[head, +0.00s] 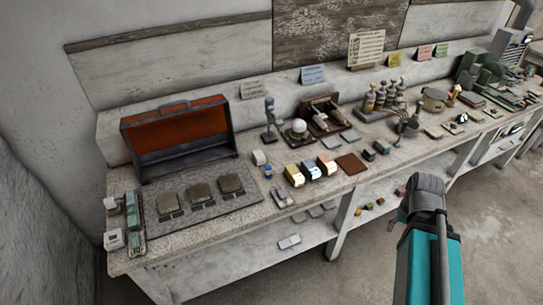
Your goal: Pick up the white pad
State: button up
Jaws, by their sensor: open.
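I cannot tell for certain which thing is the white pad. A flat whitish piece (289,242) lies on the lower shelf under the bench. A small white block (114,239) sits at the bench's front left corner, and another pale block (258,157) stands near the middle of the top. My arm (428,250), teal with a dark grey joint, rises at the lower right in front of the bench, apart from all of these. My gripper's fingers do not show.
The long bench (215,222) carries an open red-lined case (182,135), a grey mat (160,222) with dark blocks, several small coloured blocks, bottles and a brown square (351,163). Cards lean along the back. Open floor (330,285) lies in front.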

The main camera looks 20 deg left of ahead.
aim_at(259, 157)
jog(key=z, duration=0.75)
jog(key=k, duration=0.9)
jog(key=u, duration=1.15)
jog(key=i, duration=0.6)
jog(key=u, duration=0.05)
